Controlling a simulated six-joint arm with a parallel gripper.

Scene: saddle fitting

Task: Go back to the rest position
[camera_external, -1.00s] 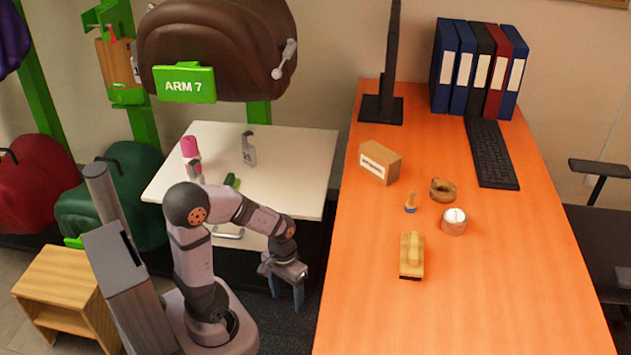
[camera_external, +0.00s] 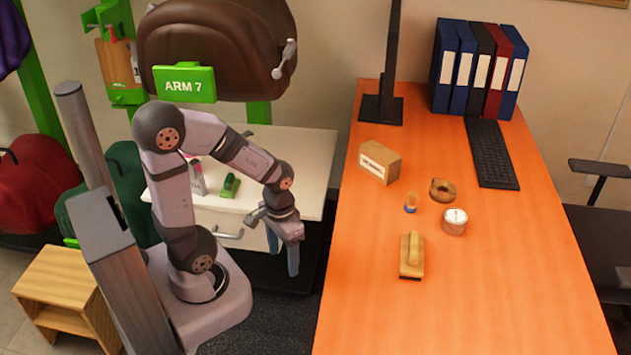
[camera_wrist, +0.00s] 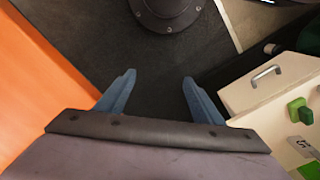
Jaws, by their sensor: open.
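My gripper (camera_external: 283,258) hangs pointing down over the floor gap between the white table and the orange desk. In the wrist view my gripper (camera_wrist: 155,90) shows two blue fingers spread apart with nothing between them, only dark floor below. My arm is bent at the elbow, with the wrist in front of the white table's right side.
The white table (camera_external: 310,160) bears a green object (camera_external: 230,186). A saddle (camera_external: 215,50) hangs behind.

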